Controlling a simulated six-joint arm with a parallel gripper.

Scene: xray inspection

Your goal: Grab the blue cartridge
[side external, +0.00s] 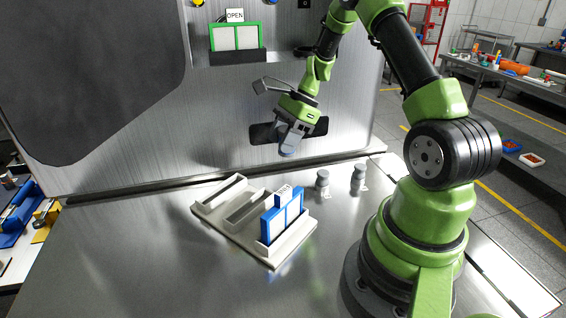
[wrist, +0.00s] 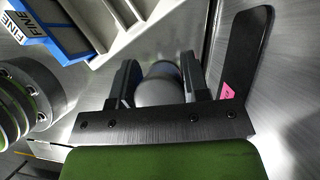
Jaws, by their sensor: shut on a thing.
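The blue cartridge (side external: 267,226) stands upright in the front right slot of a pale tray (side external: 243,244), with a label tab on top. It also shows at the upper left of the wrist view (wrist: 66,36), where the label reads "FINE". My gripper (side external: 288,146) is above and behind the tray, apart from the cartridge. In the wrist view its black fingers (wrist: 158,85) are closed around a grey rounded object (wrist: 160,90). What that object is cannot be made out fully, as its far end is hidden.
The tray's other two slots look empty. Two small grey cylinders (side external: 322,182) stand right of the tray. A green cartridge (side external: 236,38) labelled "OPEN" sits in a holder on the metal machine (side external: 130,150). The table is clear in front and left of the tray.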

